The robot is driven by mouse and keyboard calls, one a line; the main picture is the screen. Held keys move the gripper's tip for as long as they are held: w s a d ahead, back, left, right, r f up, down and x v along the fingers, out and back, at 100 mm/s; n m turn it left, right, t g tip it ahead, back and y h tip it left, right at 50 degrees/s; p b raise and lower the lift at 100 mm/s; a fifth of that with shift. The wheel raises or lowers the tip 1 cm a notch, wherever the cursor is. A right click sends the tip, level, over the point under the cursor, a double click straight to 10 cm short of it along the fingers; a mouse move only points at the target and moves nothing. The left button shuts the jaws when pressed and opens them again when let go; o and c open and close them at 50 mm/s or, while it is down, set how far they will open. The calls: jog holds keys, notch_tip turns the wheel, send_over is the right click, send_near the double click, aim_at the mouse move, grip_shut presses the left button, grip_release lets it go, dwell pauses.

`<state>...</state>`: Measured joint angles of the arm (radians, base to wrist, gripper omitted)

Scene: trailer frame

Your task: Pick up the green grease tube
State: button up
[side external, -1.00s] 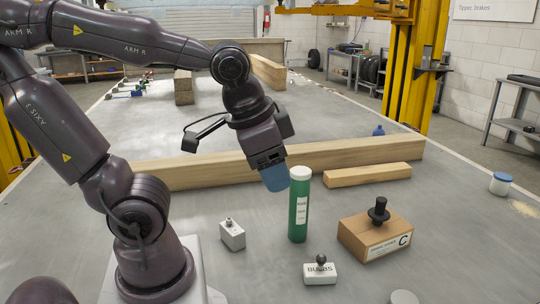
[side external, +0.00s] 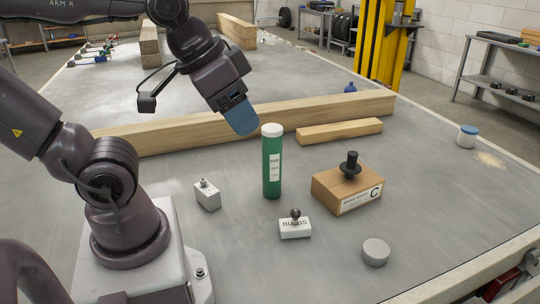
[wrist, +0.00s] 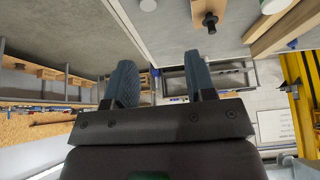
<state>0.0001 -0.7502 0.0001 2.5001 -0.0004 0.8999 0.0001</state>
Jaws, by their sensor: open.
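The green grease tube (side external: 272,168) stands upright on the grey table in the side view, with a white cap and a white label. My gripper (side external: 243,122) is up and to the left of the tube's cap in that view, with its blue fingers pointing down and to the right. The fingertips look close to the cap, but the depth between them is unclear. The wrist view shows my two fingers (wrist: 160,80) apart with nothing between them. I cannot clearly make out the tube in the wrist view.
A cardboard box (side external: 335,193) with a black knob stands right of the tube. Wooden beams (side external: 190,132) lie behind. A blue-lidded jar (side external: 467,137) stands far right.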

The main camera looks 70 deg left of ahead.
aim_at(273, 164)
jog(key=shift+o, duration=0.2)
jog(key=o, duration=0.7)
jog(key=shift+c, duration=0.2)
jog(key=w+a+f+m+g+y, duration=0.1)
jog(key=w+a+f+m+y, duration=0.3)
jog(key=f+m+y, duration=0.4)
jog(key=w+a+f+m+y, duration=0.4)
jog(key=f+m, duration=0.2)
jog(key=f, duration=0.3)
jog(key=w+a+f+m+g+y, duration=0.1)
jog(key=w+a+f+m+y, duration=0.3)
jog(key=f+m+y, duration=0.4)
jog(key=a, duration=0.2)
jog(key=w+a+n+h, duration=0.1)
jog(key=a, duration=0.1)
jog(key=a+f+h, duration=0.1)
jog(key=a, duration=0.2)
jog(key=shift+w, duration=0.35)
jog(key=shift+w+a+r, duration=0.15)
jog(key=shift+w+a, duration=0.05)
jog(key=shift+a, duration=1.1)
jog(key=shift+w+a+r, duration=0.1)
jog(key=shift+w+a, duration=0.05)
jog(key=shift+a, duration=1.1)
